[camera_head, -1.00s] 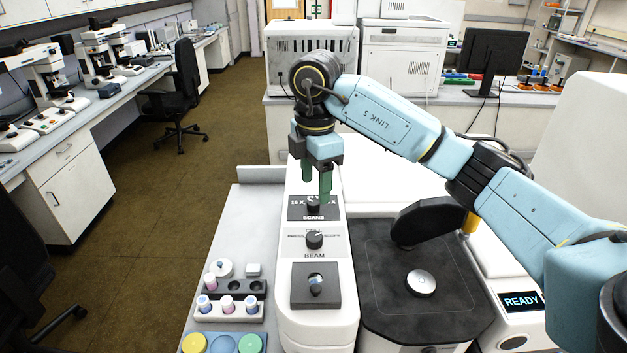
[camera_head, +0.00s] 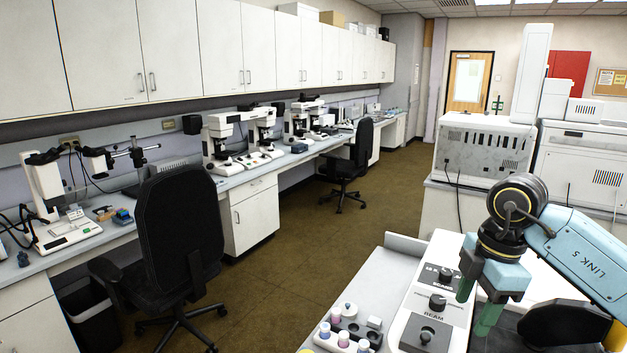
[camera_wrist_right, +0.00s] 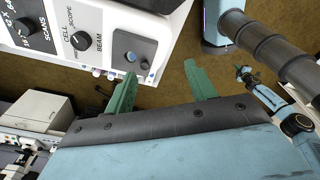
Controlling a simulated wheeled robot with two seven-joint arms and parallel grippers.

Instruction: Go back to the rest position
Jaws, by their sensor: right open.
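My right gripper (camera_head: 477,306) is open and empty, with its two green fingers pointing down over the right part of the instrument's control panel in the head view. In the right wrist view its green fingers (camera_wrist_right: 163,84) stand apart with nothing between them. My left gripper is not in the head view.
A small rack with several capped vials (camera_head: 343,338) stands left of the panel. A black office chair (camera_head: 172,245) stands at the left bench, and another chair (camera_head: 350,165) farther back. The brown floor (camera_head: 300,260) between bench and instrument is clear.

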